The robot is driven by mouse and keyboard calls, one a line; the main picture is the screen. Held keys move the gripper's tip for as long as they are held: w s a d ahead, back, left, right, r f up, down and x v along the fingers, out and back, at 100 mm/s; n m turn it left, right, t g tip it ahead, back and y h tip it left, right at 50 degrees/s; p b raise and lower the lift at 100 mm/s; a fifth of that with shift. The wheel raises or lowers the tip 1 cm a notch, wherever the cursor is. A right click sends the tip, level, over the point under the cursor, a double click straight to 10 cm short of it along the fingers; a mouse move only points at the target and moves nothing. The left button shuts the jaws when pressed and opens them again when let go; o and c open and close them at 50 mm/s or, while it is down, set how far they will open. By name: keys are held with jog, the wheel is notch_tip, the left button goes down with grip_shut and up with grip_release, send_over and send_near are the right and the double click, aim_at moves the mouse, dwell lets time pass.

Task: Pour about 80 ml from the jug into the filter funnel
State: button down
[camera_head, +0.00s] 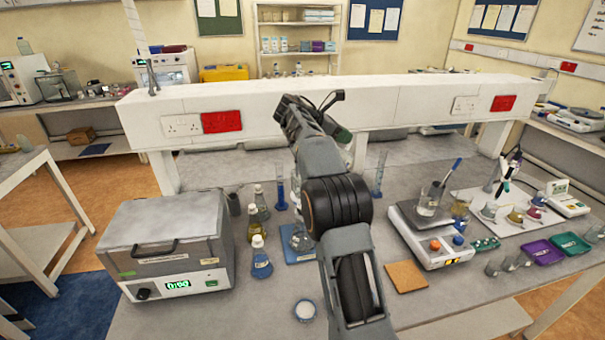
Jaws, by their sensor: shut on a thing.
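My gripper (308,115) is at the raised far end of my arm, above the back of the bench and in front of the white service beam. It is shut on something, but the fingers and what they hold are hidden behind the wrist. I cannot make out the jug. A clear glass vessel (299,240) stands on a blue mat (297,257), partly covered by my arm. I cannot tell whether it carries the filter funnel.
A grey oven (165,245) stands at the left. A hotplate (430,235) with a beaker (428,200) and a cork mat (406,276) are right.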

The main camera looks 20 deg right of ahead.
jog(key=shift+a+r, duration=0.2)
jog(key=shift+w+a+r+h, duration=0.15)
jog(key=shift+a+r+h, duration=0.35)
jog(key=shift+h, duration=0.4)
jog(key=shift+a+r, duration=0.1)
jog(key=shift+a, duration=0.05)
jog(key=shift+w+a+r+g+h, duration=0.1)
jog(key=shift+a+r+g+h, duration=0.1)
jog(key=shift+a+h, duration=0.35)
jog(key=shift+w+a+r+g+h, duration=0.15)
jog(key=shift+a+r+h, duration=0.2)
jog(key=shift+a, duration=0.35)
jog(key=shift+w+a+r+g+h, duration=0.1)
jog(key=shift+a+h, duration=0.4)
jog(key=shift+a, duration=0.15)
dwell(0.4)
